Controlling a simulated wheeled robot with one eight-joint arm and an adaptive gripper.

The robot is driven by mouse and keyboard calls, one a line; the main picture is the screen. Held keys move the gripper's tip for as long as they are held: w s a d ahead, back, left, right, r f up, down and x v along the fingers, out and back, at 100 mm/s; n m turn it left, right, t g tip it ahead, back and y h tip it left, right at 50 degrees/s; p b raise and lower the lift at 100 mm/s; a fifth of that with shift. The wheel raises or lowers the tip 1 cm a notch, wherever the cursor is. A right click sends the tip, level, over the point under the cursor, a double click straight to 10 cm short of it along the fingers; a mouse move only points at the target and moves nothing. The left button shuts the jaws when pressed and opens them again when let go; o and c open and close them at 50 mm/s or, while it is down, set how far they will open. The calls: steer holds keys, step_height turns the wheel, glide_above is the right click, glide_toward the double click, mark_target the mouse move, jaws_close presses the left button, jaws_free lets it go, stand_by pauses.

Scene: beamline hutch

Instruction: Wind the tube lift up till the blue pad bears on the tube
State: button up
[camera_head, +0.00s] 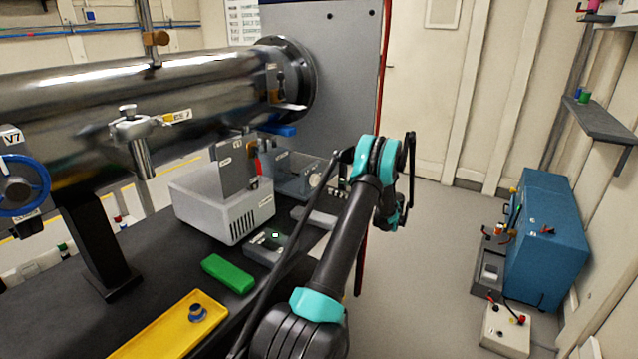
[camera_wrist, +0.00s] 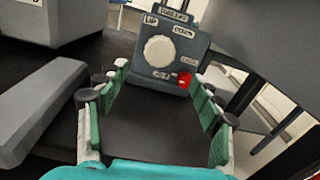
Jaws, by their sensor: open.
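The steel tube (camera_head: 100,95) runs across the left of the head view to a large flange. The blue pad (camera_head: 283,130) shows under the tube near the flange; I cannot tell whether they touch. The grey-blue lift box (camera_head: 285,180) stands below it, with a pale round knob (camera_head: 315,180). In the wrist view the box front (camera_wrist: 195,75) carries the white knob (camera_wrist: 158,51), a red button (camera_wrist: 184,79) and small labels. My gripper (camera_wrist: 161,75) is open and empty, its fingers pointing at the box, with the knob ahead between them.
A green block (camera_head: 229,273) and a yellow tray (camera_head: 150,340) lie on the dark bench. In the wrist view a grey bar (camera_wrist: 40,105) lies left of my fingers.

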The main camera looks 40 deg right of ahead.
mark_target(318, 181)
steer(key=x, duration=1)
steer(key=shift+c, duration=0.6)
steer(key=c, duration=1)
steer(key=n, duration=0.6)
steer(key=shift+n, duration=0.3)
steer(key=n, duration=0.6)
